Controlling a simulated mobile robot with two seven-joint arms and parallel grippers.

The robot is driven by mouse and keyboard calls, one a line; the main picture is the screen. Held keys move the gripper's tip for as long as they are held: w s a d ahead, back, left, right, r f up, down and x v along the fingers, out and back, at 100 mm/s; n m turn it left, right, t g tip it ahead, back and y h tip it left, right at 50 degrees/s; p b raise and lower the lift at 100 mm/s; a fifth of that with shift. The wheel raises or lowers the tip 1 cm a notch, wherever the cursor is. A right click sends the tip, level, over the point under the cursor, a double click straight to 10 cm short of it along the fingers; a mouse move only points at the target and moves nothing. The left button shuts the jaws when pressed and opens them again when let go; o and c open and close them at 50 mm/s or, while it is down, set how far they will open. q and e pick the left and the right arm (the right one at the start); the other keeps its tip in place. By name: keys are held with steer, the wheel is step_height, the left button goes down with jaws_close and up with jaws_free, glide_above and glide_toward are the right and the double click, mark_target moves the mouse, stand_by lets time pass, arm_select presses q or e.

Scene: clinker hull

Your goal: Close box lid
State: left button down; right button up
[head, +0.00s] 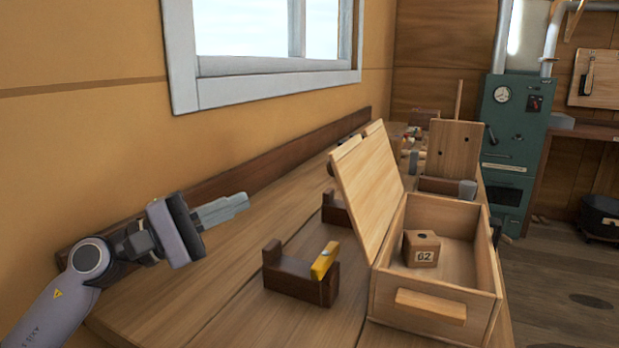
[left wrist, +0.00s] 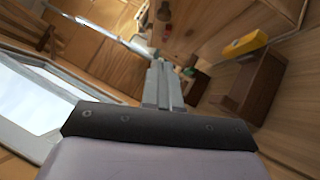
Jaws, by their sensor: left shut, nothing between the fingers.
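A light wooden box (head: 485,262) stands on the bench at the right in the head view, its lid (head: 362,190) open. The lid stands up, leaning back to the left from the box's left side. A small wooden block marked 62 (head: 422,249) sits inside the box. A wooden handle (head: 430,305) is on its front wall. My left gripper (head: 240,204) is shut and empty above the bench, left of the lid and apart from it. In the left wrist view its fingers (left wrist: 164,88) are together. My right gripper is not in view.
A dark wooden holder (head: 290,284) with a yellow piece (head: 325,261) stands between my left arm and the box. Another dark holder (head: 335,208) is behind it. The wall and window (head: 270,65) bound the bench's left. A green cabinet (head: 512,140) stands beyond.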

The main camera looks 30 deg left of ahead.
arm_select(q)
steer(key=w+d+r+p, duration=0.3)
steer(key=w+d+p, duration=0.4)
steer(key=d, duration=0.1)
steer(key=shift+w+d+r+p, duration=0.15)
steer(key=shift+d+r+p, duration=0.15)
steer(key=shift+d+r, duration=0.05)
stand_by(0.4)
